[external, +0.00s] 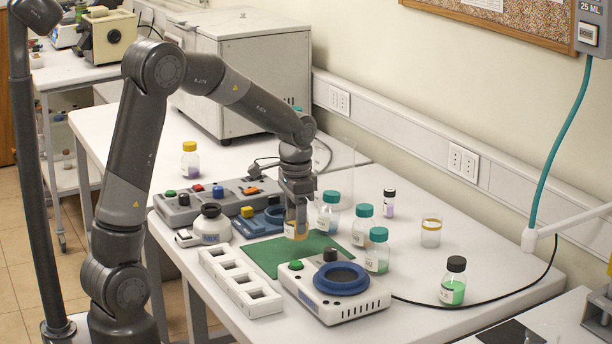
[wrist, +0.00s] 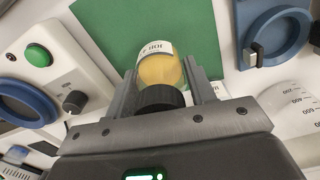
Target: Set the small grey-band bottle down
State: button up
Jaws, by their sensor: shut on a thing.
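My gripper (external: 297,208) is shut on the small bottle (external: 296,228), which holds amber liquid. In the wrist view the bottle (wrist: 158,70) has a black cap (wrist: 160,97) and a white label with dark print, and sits between the two fingers (wrist: 163,80). No grey band can be made out on it. The bottle is over the green mat (external: 262,259), which also shows in the wrist view (wrist: 120,25). Whether its base touches the mat cannot be told. In the external view the fingers hide its upper part.
A white device with a blue ring (external: 340,278) stands in front of the mat, and a white rack (external: 240,284) to its left. Teal-capped bottles (external: 363,226) stand close on the right. A green-liquid bottle (external: 453,282) is farther right. The mat's left part is bare.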

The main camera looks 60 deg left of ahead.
jog(key=shift+f, duration=1.6)
jog(key=shift+f, duration=0.2)
jog(key=o, duration=1.1)
